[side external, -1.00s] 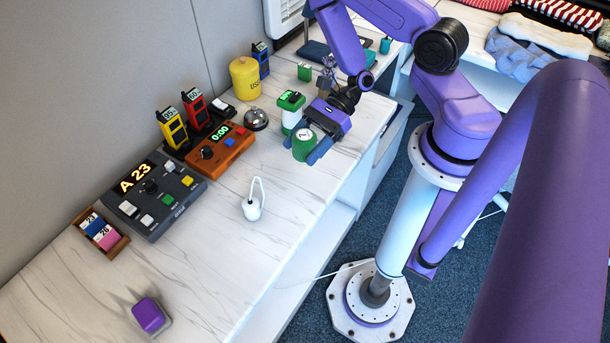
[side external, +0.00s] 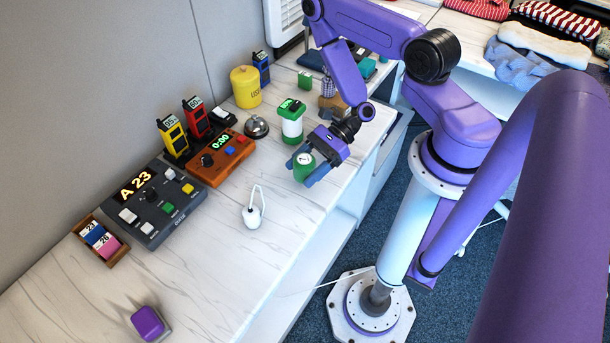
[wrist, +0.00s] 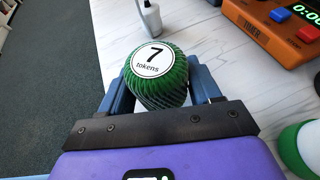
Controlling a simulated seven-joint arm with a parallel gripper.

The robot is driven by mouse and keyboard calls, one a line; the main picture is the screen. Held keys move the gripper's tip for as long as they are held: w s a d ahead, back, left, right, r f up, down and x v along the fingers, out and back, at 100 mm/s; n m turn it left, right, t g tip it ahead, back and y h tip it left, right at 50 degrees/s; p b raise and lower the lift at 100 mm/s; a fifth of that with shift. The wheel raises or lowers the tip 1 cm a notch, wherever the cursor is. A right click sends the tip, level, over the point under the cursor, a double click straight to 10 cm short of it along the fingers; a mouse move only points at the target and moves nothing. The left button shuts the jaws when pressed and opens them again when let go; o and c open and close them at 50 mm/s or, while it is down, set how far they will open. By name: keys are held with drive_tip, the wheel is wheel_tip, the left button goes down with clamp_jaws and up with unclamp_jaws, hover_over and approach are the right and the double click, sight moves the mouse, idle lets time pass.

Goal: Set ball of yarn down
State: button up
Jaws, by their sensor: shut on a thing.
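The ball of yarn is green with a ribbed surface and a round white label reading "7 tokens"; it shows in the wrist view (wrist: 160,85) and in the side view (side external: 303,168). My gripper (side external: 304,170) is shut on it, with one blue finger on each side. In the wrist view the fingers of my gripper (wrist: 158,92) flank the ball. The ball is over the white marble counter (side external: 230,260), near its front edge. I cannot tell whether its underside touches the counter.
A green-and-white canister (side external: 291,125) stands just behind my gripper. An orange timer (side external: 220,157), a bell (side external: 256,127) and a grey console (side external: 160,205) are further left. A white bottle with a loop (side external: 253,212) stands in front. Counter between bottle and purple object (side external: 149,323) is clear.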

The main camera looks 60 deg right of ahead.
sight(305, 177)
drive_tip(key=shift+f, duration=1.5)
drive_tip(key=shift+f, duration=0.15)
drive_tip(key=o, duration=1)
drive_tip(key=shift+o, duration=0.2)
